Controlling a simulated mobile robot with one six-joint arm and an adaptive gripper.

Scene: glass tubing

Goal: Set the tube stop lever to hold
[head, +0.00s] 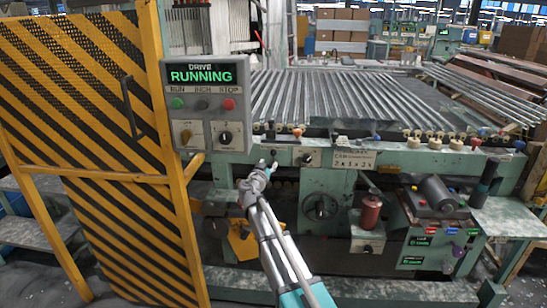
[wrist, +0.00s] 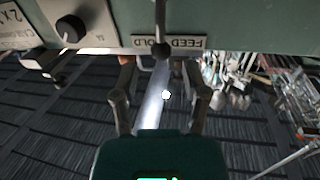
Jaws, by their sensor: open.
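The stop lever (wrist: 161,22) shows in the wrist view as a dark stem ending in a round black ball. The ball overlaps a small plate (wrist: 186,42) lettered FEED and HOLD, partly covered; I cannot tell its setting for sure. My gripper (wrist: 161,82) is open and empty, with one finger on each side below the ball in the picture, apart from it as far as I can see. In the head view my gripper (head: 263,166) is at the front edge of the green machine (head: 390,157), and a small dark knob (head: 271,126) shows just above it.
A control box (head: 205,105) reads DRIVE RUNNING in green. A yellow-black striped guard (head: 85,120) stands at left. A black rotary knob (wrist: 70,28) sits beside the lever. Glass tubes (head: 340,95) lie on the machine's bed.

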